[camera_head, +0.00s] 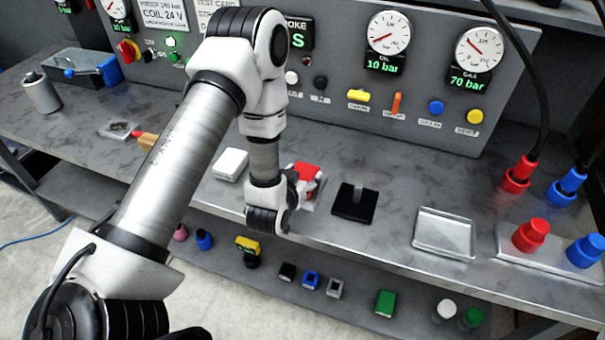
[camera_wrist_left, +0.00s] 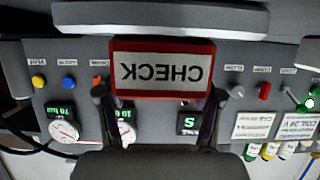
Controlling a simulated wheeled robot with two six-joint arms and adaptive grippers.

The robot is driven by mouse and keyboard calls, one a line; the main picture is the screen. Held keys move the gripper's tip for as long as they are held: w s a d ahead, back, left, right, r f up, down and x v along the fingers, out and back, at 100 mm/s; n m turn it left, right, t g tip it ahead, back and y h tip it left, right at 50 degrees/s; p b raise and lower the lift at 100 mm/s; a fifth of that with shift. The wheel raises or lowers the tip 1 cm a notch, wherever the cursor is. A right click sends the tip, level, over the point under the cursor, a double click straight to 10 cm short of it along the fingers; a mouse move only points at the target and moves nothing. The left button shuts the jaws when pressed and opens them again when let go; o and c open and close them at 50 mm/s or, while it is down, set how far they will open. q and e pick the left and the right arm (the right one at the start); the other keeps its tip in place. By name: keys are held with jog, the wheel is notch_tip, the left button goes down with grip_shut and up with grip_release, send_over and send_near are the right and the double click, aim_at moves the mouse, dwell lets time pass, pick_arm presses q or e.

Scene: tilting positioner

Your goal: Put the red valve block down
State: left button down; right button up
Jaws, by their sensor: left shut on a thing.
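The red valve block (camera_head: 307,171) is in the head view at the middle of the bench, partly hidden behind my left wrist. In the left wrist view the block (camera_wrist_left: 160,46) shows a white face marked CHECK, upside down, with a red border. My left gripper (camera_wrist_left: 160,92) has one finger at each side of the block and is shut on it. In the head view my left arm hides most of the fingers. I cannot tell whether the block touches the bench. My right gripper is in neither view.
A white block (camera_head: 231,164) is to the left. The gauge panel (camera_head: 340,85) stands behind. Several small parts lie on the lower shelf.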

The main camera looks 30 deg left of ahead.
aim_at(302, 177)
pick_arm(q)
jog(key=shift+c, duration=0.9)
grip_release()
jog(key=shift+d, duration=0.1)
jog(key=shift+r, duration=0.1)
jog(key=v, duration=0.3)
jog(key=b+v, duration=0.1)
jog(key=v, duration=0.2)
jog(key=shift+s+b, duration=0.15)
jog(key=shift+b, duration=0.15)
jog(key=r+p, duration=0.1)
jog(key=p, duration=0.1)
jog(key=s+p, duration=0.1)
jog(key=p, duration=0.1)
jog(key=shift+s+d+r, duration=0.1)
jog(key=shift+d+r, duration=0.1)
jog(key=shift+r, duration=0.15)
jog(key=s+d+f+m+g+h+p, duration=0.1)
jog(key=s+d+f+g+p, duration=0.1)
jog(key=s+f+g, duration=0.4)
jog(key=s+d+f+m+g+h+p, duration=0.1)
jog(key=s+f+g, duration=0.6)
jog(key=s, duration=0.8)
jog(key=d+h+p, duration=0.1)
jog(key=d+p, duration=0.1)
jog(key=d, duration=0.1)
jog(key=shift+s+d+f, duration=0.25)
jog(key=shift+d+f, duration=0.15)
